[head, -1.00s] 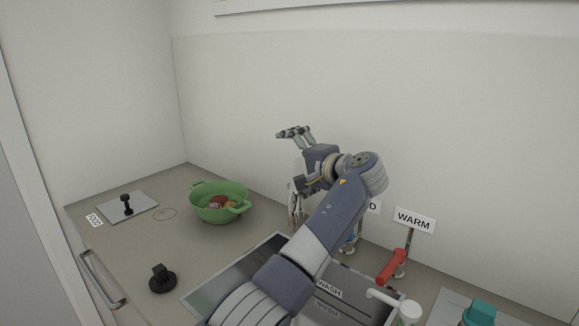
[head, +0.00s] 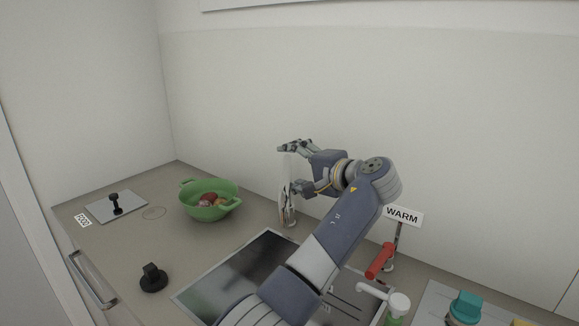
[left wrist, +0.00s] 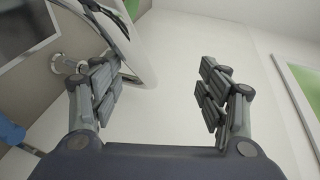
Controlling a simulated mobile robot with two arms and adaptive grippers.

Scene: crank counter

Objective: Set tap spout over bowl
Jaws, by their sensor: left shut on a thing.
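The metal tap (head: 287,208) stands upright behind the sink (head: 236,272), near its back edge. In the left wrist view its shiny curved spout (left wrist: 136,50) rises beside the left-hand finger. The contact is hard to see; the fingers look wide apart in the left wrist view (left wrist: 160,88). My left arm crosses the sink and hides much of its right part. My right gripper is out of view.
A green two-handled colander (head: 208,205) with fruit stands left of the tap. A red lever (head: 380,262) sits under a WARM sign (head: 403,215). A black knob (head: 153,278) is at the front left. A teal-topped item (head: 466,307) is at the right.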

